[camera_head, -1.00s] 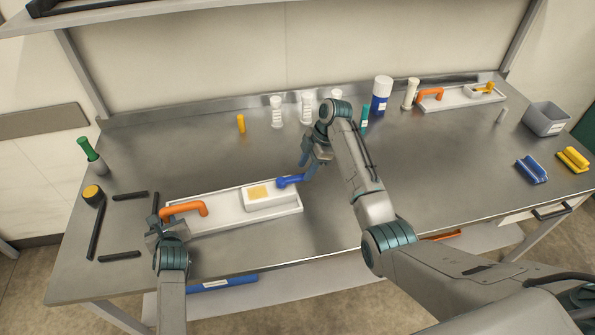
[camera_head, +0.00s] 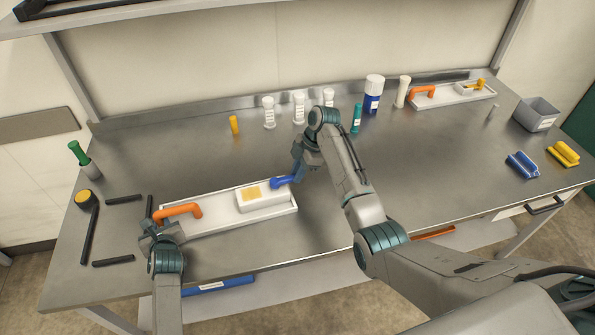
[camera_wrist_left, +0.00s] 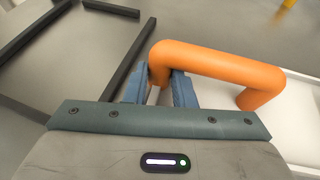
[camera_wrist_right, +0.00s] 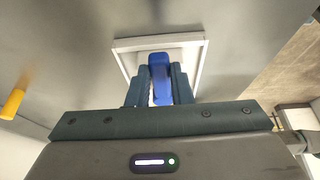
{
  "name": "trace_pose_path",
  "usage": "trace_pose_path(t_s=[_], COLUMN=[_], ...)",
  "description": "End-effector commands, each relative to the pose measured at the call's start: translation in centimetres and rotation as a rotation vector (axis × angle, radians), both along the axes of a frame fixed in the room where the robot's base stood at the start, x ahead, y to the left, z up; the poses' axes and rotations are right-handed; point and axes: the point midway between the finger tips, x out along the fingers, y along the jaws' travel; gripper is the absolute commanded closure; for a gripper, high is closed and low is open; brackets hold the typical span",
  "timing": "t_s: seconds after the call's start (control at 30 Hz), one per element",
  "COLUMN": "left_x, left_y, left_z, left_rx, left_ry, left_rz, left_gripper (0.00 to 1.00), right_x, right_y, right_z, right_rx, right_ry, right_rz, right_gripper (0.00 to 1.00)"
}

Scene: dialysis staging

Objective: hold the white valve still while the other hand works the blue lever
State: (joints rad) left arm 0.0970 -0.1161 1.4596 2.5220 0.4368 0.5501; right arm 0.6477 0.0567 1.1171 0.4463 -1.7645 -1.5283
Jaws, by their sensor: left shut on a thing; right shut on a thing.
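The white valve (camera_head: 236,220) is a long white base on the bench, with a raised white block (camera_head: 264,203) that carries a yellow label. An orange handle (camera_head: 182,210) rises from its left end. A blue lever (camera_head: 281,183) sits at the block's right end and points right. My left gripper (camera_head: 153,222) is shut on the left end of the orange handle; this also shows in the left wrist view (camera_wrist_left: 158,88). My right gripper (camera_head: 296,176) is shut on the blue lever, which stands between its fingers in the right wrist view (camera_wrist_right: 160,85). The fingers partly hide the lever.
A second white base (camera_head: 450,97) with orange and yellow parts lies at the back right. Bottles (camera_head: 373,95) and white fittings (camera_head: 299,108) stand along the back. Black bars (camera_head: 113,261) and a green-topped item (camera_head: 82,155) are at the left. The front middle is clear.

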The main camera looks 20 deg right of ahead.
Motion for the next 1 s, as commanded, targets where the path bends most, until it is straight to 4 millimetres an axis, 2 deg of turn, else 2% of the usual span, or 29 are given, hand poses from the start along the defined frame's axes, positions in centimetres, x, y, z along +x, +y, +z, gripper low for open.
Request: trace_pose_path(t_s=[0.37, 1.0], left_x=[0.0, 0.0], left_y=[0.0, 0.0], left_z=[0.0, 0.0], left_rx=[0.0, 0.0], left_ry=[0.001, 0.001], left_rz=[0.0, 0.0], left_gripper=[1.0, 1.0], right_x=[-1.1, -5.0], right_y=[0.1, 2.0], right_z=[0.0, 0.0], right_rx=[-0.001, 0.002], right_ry=[-0.003, -0.001], right_rz=[-0.15, -0.741], right_gripper=[1.0, 1.0])
